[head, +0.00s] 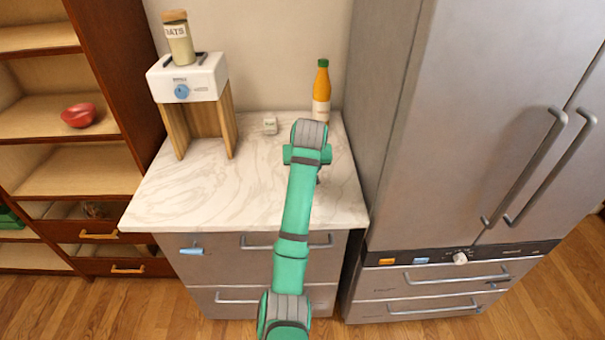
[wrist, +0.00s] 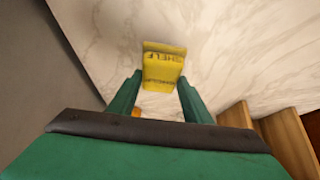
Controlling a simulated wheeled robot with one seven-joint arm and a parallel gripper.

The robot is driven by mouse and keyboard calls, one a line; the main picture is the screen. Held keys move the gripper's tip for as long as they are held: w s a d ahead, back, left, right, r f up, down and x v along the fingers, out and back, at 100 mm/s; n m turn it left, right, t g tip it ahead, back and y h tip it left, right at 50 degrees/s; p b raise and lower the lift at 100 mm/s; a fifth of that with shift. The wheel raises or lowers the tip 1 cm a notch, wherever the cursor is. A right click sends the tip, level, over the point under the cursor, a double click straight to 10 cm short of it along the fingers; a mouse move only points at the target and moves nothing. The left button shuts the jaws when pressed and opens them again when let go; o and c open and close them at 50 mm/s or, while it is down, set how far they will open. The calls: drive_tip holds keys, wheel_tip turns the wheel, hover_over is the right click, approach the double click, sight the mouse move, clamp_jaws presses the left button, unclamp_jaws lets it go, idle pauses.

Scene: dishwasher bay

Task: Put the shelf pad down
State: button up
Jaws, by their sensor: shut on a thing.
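The shelf pad (wrist: 163,66) is a small yellow block with dark lettering, "SHELF" among it, upside down in the wrist view. My gripper (wrist: 160,84) is shut on it, with one green finger on each side. The pale marble countertop (head: 190,196) is behind the pad in the wrist view; I cannot tell how far the pad is from it. In the head view my arm reaches over the right part of the counter, and its wrist hides the gripper and the pad.
An orange bottle (head: 321,92) with a green cap stands at the back right of the counter. A small pale item (head: 270,126) lies near the back. A white toaster (head: 188,77) bearing an oats jar (head: 178,40) sits on a wooden stand (head: 226,125). The counter's front left is clear.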

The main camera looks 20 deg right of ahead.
drive_tip(key=f, duration=0.3)
drive_tip(key=shift+w+a, duration=0.1)
drive_tip(key=shift+w, duration=0.25)
drive_tip(key=shift+s+f, duration=0.1)
drive_tip(key=shift+f, duration=0.3)
drive_tip(key=o, duration=0.9)
drive_tip(key=shift+a+r, duration=0.2)
drive_tip(key=shift+r, duration=0.05)
drive_tip(key=v, duration=1.1)
drive_tip(key=shift+s+r, duration=0.2)
drive_tip(key=shift+r, duration=0.05)
